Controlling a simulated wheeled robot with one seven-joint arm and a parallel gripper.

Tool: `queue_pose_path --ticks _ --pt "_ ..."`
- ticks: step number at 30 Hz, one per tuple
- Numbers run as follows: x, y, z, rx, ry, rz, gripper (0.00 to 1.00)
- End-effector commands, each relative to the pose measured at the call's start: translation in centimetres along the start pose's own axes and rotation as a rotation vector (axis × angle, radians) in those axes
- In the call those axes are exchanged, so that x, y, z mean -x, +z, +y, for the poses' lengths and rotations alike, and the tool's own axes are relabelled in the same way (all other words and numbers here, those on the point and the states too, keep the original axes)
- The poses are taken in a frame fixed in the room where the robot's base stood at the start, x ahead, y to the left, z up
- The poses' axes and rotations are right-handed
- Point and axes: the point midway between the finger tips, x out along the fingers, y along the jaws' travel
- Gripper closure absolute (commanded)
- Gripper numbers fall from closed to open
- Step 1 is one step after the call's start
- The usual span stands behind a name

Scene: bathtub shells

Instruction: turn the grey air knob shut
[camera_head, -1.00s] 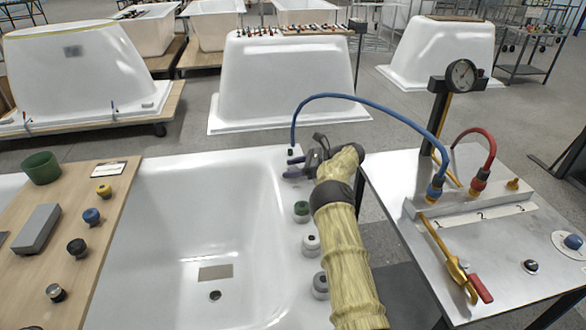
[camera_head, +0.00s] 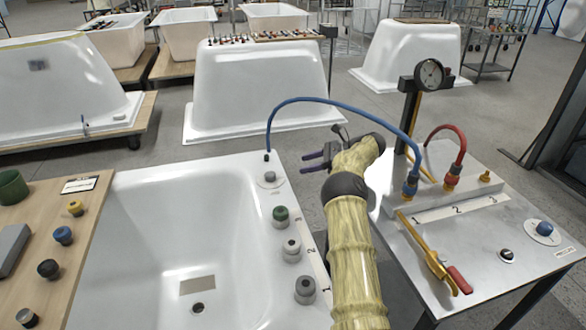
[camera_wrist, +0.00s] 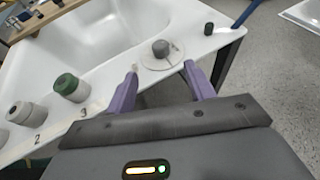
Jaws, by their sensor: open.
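The grey air knob (camera_head: 269,177) sits on a round pale plate at the far right corner of the white tub's rim. In the wrist view the knob (camera_wrist: 160,48) is beyond my fingertips, roughly centred between them. My gripper (camera_head: 307,163) is open and empty, just right of the tub corner in the head view. Its two purple fingers (camera_wrist: 162,72) are apart, with a gap between them and the knob. The marking on the plate is too small to read, so I cannot tell the knob's setting.
A green-topped knob (camera_head: 280,217) and two grey-topped knobs (camera_head: 292,250) line the rim, beside numbers. A blue hose (camera_head: 345,105) arches from the tub corner to the metal bench (camera_head: 470,235), which carries a gauge (camera_head: 429,74). A wooden board (camera_head: 88,215) with knobs spans the tub's left.

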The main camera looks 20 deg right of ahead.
Motion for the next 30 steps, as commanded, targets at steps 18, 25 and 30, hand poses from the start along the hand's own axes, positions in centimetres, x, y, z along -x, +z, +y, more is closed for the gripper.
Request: queue_pose_path --ticks 18,25,30 --pt "3.3 0.0 0.0 0.000 0.000 0.000 0.46" --pt "3.5 0.5 0.0 0.000 0.000 0.000 0.46" --pt "4.6 3.1 0.0 0.001 0.000 0.000 0.46"
